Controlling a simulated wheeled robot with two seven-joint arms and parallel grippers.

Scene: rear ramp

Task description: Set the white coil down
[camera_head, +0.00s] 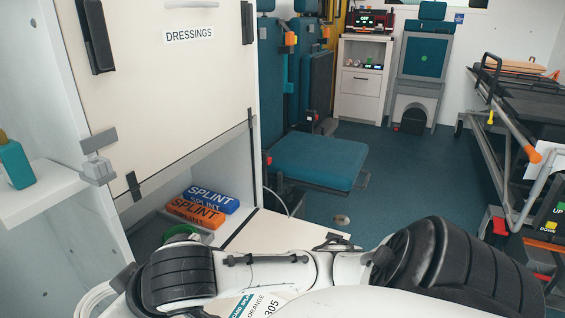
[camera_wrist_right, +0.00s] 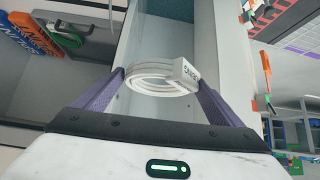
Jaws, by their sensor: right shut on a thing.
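The white coil (camera_wrist_right: 150,82) is a stack of white loops with a pale block bearing dark lettering. In the right wrist view it sits between the two purple fingers of my right gripper (camera_wrist_right: 160,84), which is shut on it. In the head view part of the coil (camera_head: 97,298) shows at the lower left, beyond my bent arm. The fingers are hidden there. I cannot tell whether the coil touches any surface. My left gripper is not in view.
An open compartment under the DRESSINGS door holds an orange splint box (camera_head: 196,212) and a blue one (camera_head: 211,199). A white shelf (camera_head: 42,193) with a teal bottle (camera_head: 15,163) juts in at left. A teal seat (camera_head: 318,160) stands beyond; the floor (camera_head: 390,170) behind it is clear.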

